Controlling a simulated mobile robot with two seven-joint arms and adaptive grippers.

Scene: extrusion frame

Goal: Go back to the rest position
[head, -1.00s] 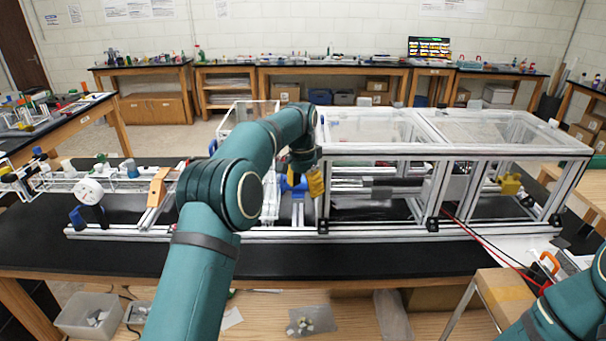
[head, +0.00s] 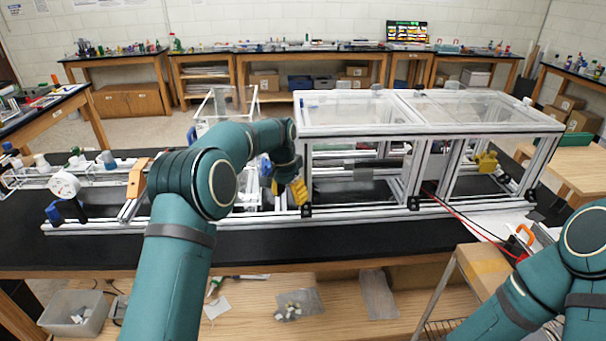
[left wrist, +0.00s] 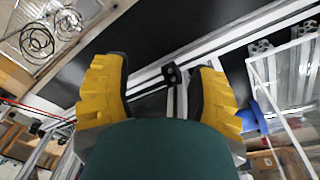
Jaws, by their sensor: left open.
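My left gripper (head: 290,190), with yellow fingers, is in front of the left end of the extrusion frame (head: 415,175), beside its left front post. In the left wrist view my left gripper (left wrist: 160,85) has its two yellow fingers spread wide apart. Nothing is between them; a frame rail with a black bracket (left wrist: 171,73) shows beyond the gap. My right arm (head: 540,285) is bent at the lower right of the head view. Its gripper is out of view.
The frame stands on a black bench top (head: 150,258) with a bare strip along the front. A white dial gauge (head: 64,184) stands at the left. Red cables (head: 470,222) run down at the right, near an orange-handled item (head: 525,236). A grey bin (head: 75,313) lies below.

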